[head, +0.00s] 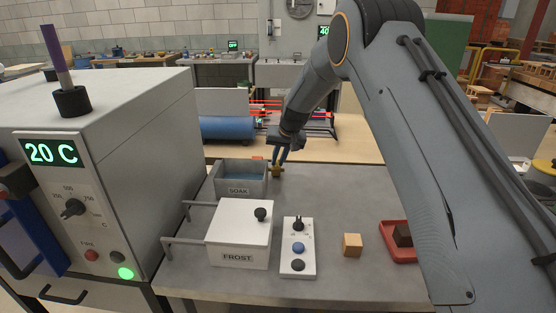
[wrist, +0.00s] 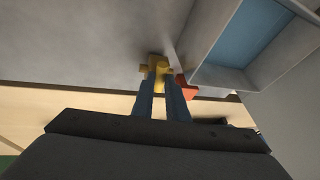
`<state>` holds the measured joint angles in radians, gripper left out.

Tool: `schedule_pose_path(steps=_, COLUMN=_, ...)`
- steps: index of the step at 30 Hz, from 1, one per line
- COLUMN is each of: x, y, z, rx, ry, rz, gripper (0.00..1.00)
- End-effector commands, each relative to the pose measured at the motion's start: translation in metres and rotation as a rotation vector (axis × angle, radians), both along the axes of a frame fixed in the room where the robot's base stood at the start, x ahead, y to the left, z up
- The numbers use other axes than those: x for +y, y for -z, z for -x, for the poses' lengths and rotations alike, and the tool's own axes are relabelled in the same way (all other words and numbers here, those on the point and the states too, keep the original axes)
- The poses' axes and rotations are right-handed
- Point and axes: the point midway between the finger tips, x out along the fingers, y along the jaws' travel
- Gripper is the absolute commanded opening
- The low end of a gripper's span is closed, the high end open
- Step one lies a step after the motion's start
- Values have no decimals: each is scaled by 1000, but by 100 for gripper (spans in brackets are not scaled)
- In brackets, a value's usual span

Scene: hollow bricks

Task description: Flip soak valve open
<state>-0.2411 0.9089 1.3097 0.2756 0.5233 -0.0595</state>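The soak tank (head: 239,188) is a grey open box with blue liquid, labelled SOAK, at the back of the bench. It also shows in the wrist view (wrist: 243,78) at upper right. A brass-yellow valve (head: 277,171) sits just right of the tank; its yellow body also shows in the wrist view (wrist: 158,62). An orange-red piece, seemingly its lever (wrist: 188,87), points toward the tank side. My gripper (wrist: 161,78) has its two blue fingers pointing at the valve, tips at the yellow body with a narrow gap between them. Whether they grip it is unclear.
A white FROST box (head: 239,232) with a black knob stands in front of the tank. Right of it are a control panel (head: 298,262), a wooden cube (head: 352,244) and a red tray (head: 396,255). A grey oven (head: 130,105) reading 20 C stands left.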

Motion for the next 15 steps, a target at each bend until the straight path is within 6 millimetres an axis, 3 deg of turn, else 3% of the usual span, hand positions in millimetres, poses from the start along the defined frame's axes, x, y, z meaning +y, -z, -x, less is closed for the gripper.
schedule_pose_path(steps=15, x=-5, y=3, z=-5, rx=-2, ry=-170, rz=-1, gripper=0)
